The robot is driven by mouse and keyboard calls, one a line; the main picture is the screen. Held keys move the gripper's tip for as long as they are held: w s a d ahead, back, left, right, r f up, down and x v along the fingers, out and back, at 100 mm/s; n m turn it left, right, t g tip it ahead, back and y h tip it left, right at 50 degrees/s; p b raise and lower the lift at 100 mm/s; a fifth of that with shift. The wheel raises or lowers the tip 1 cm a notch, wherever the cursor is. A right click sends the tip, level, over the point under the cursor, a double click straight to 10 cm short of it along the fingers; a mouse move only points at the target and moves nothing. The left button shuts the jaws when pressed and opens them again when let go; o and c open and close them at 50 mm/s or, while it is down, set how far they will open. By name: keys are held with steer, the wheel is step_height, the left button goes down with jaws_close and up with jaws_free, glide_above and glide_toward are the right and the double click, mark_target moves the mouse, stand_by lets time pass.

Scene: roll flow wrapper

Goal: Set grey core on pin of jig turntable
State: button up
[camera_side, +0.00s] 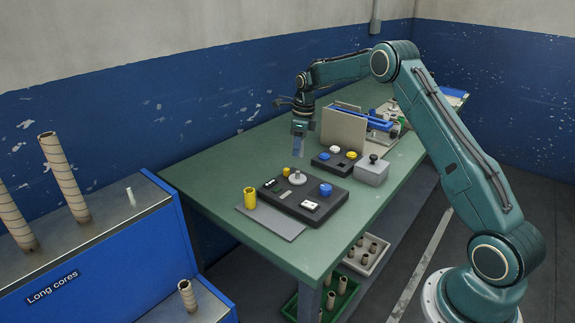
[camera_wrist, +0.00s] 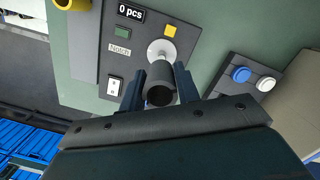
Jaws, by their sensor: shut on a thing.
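My gripper (camera_side: 297,150) is shut on the grey core (camera_wrist: 160,93), a short tube with a dark open end facing the wrist camera. The two jaws, also in the wrist view (camera_wrist: 156,85), press on its left and right sides. In the side view the core is too small to tell apart from the jaws. The jig turntable (camera_side: 297,179) is a pale round disc with a short pin on the dark control box. It lies below my gripper, with a visible gap in the side view. In the wrist view the turntable (camera_wrist: 158,47) lies just beyond the core, which hides part of it and the pin.
The dark box (camera_side: 303,202) carries a blue knob (camera_side: 325,189), a yellow button (camera_wrist: 170,30) and a "0 pcs" display (camera_wrist: 131,12). A yellow cup (camera_side: 250,198) stands at its left. A second button box (camera_side: 335,161), a grey box (camera_side: 372,170) and an upright panel (camera_side: 343,131) stand behind.

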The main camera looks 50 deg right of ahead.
steer(key=shift+f, duration=2)
steer(key=shift+f, duration=2.2)
stand_by(1.2)
steer(key=o, duration=1.5)
steer(key=shift+r, duration=0.15)
steer(key=shift+r, duration=3.9)
